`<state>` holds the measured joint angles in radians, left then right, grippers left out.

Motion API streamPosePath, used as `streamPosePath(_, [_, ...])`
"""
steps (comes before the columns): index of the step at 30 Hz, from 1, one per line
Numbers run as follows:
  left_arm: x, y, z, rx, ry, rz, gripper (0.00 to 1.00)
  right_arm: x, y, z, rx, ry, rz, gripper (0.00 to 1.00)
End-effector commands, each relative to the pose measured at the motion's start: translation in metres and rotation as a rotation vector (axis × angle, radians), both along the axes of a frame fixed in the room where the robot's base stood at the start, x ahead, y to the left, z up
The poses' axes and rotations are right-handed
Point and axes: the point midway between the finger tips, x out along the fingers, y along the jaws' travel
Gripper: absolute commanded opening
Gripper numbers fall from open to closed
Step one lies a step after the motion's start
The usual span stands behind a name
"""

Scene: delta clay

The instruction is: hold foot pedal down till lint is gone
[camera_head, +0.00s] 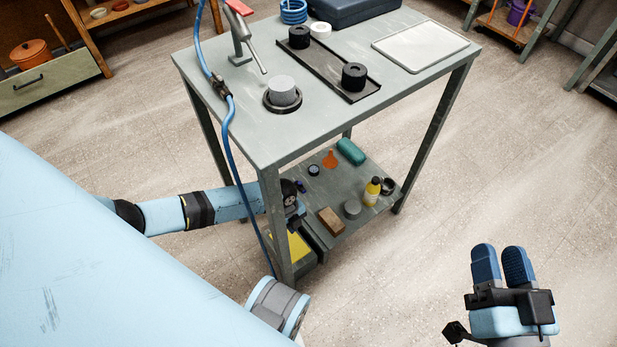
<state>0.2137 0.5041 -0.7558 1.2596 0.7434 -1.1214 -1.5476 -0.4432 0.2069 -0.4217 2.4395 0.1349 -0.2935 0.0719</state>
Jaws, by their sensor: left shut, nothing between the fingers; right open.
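A yellow-topped item (290,248), possibly the foot pedal, shows low behind the bench's front leg and is partly hidden. My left gripper (293,212) is under the bench top, partly behind that leg, above the yellow item. It is shut and empty; its fingertips are hard to make out. A grey cylinder (282,91) sits in a black ring on the bench top, below a metal nozzle (252,55) that angles towards it. I cannot make out any lint. My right gripper (502,266) is open and empty over the floor at lower right, away from the bench.
The bench top (235,125) also carries a black rail (325,68) with two black knobs and a pale tray (420,46). A blue hose (232,140) hangs down the bench's left side. The lower shelf holds a yellow bottle (371,192) and a wooden block (330,221). Floor at right is clear.

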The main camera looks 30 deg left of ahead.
Motion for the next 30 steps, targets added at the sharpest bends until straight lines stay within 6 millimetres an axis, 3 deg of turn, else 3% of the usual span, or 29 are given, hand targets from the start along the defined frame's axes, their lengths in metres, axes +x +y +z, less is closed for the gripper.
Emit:
streamPosePath(14, [0.000, -0.002, -0.008, -0.001, 0.004, -0.004, 0.00, 0.000, 0.000, -0.005, -0.004, 0.009, 0.003, 0.43])
streamPosePath(26, [-0.005, -0.013, -0.086, 0.000, 0.004, -0.003, 0.00, 0.000, 0.004, -0.063, -0.088, 0.156, 0.057, 0.43])
streamPosePath(30, [-0.007, -0.016, -0.112, 0.000, 0.004, -0.003, 0.00, 0.005, 0.002, -0.072, -0.132, 0.135, 0.062, 0.43])
